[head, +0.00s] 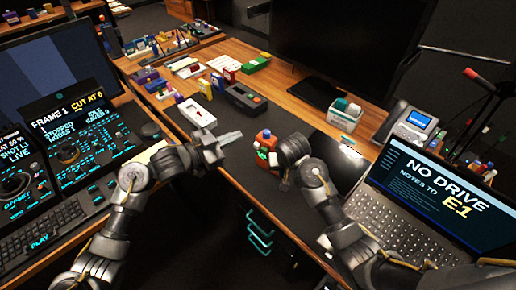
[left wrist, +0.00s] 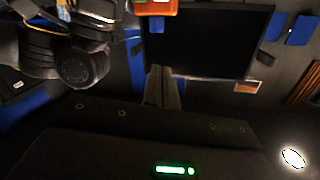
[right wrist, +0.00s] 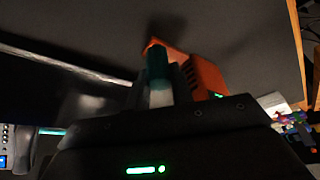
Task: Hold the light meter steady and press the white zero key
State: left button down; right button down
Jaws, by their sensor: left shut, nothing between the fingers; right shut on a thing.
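An orange-red device with green parts, which I take to be the light meter (head: 264,139), is upright at the front edge of the dark mat. My right gripper (head: 279,160) is shut on it from the right; its fingertips are mostly hidden. In the right wrist view, the orange body (right wrist: 205,74) and a teal part show at the fingers (right wrist: 164,88). My left gripper (head: 231,138) is shut and empty, left of the meter and apart from it. The meter's lower edge (left wrist: 156,6) shows at the top of the left wrist view. I cannot make out the white zero key.
A laptop (head: 440,190) stands right of my right arm, and a control console (head: 75,150) is at the left. A dark box (head: 245,98), small cartons and a white bin (head: 345,114) lie behind. The dark mat (head: 255,190) in front is mostly clear.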

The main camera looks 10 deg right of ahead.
aim_at(257, 146)
pick_arm(q)
jog(key=s+a+f+g+y, duration=0.3)
jog(key=s+f+g+y, duration=0.1)
jog(key=f, duration=0.4)
jog(key=shift+s+g, duration=0.5)
jog(key=shift+g, duration=0.6)
jog(key=shift+a, duration=0.1)
jog(key=w+d, duration=0.6)
jog(key=shift+d, duration=0.25)
jog(key=shift+w+d+r, duration=0.1)
jog(key=shift+w, duration=0.05)
dwell(1.0)
jog(key=shift+w+d, duration=0.2)
